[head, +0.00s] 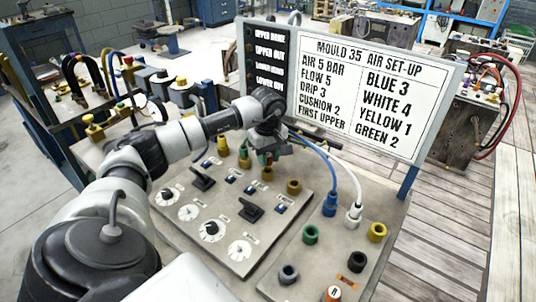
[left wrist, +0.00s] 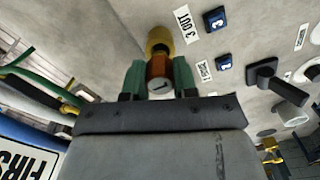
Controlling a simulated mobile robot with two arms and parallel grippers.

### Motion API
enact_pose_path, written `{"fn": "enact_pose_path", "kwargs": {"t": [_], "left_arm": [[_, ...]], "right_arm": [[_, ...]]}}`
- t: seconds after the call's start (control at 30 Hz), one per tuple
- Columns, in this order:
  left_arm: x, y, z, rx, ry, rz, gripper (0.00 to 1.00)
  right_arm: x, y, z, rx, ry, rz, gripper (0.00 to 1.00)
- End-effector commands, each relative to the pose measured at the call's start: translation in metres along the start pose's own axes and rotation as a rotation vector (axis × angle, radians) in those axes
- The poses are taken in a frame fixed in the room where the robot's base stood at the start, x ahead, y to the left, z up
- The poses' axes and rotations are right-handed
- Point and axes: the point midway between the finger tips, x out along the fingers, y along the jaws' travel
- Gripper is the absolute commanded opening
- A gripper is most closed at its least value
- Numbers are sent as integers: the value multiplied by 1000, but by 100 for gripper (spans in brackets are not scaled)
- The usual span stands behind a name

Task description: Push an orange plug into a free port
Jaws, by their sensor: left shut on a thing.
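My left gripper (head: 269,150) reaches over the grey panel (head: 222,235). In the left wrist view its green fingers (left wrist: 158,78) are shut on an orange plug (left wrist: 158,69) with a pale, marked end. The plug is in line with a yellow port (left wrist: 158,40) beside a "3 OUT" label. I cannot tell how deep it sits. Yellow ports stand along the panel's back, including one at the right (head: 293,187) and one at the left (head: 222,146). Another orange plug (head: 333,294) with a white top stands at the front edge. My right gripper is out of view.
A blue plug (head: 329,204) and a white plug (head: 354,216) with hoses stand right of the gripper. Green (head: 310,234), yellow (head: 376,232) and grey (head: 289,274) rings are nearby. Black levers (head: 202,179) and dials rise in front. A sign board (head: 360,85) stands behind.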

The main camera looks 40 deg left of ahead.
Motion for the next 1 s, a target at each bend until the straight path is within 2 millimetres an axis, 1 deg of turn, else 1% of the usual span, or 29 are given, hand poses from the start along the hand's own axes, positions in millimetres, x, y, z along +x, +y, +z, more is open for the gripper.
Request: {"fn": "enact_pose_path", "kwargs": {"t": [0.47,1.0], "left_arm": [[2,0,0,0,0,0,4],[11,0,0,0,0,0,4]], "right_arm": [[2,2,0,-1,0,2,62],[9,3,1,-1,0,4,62]]}}
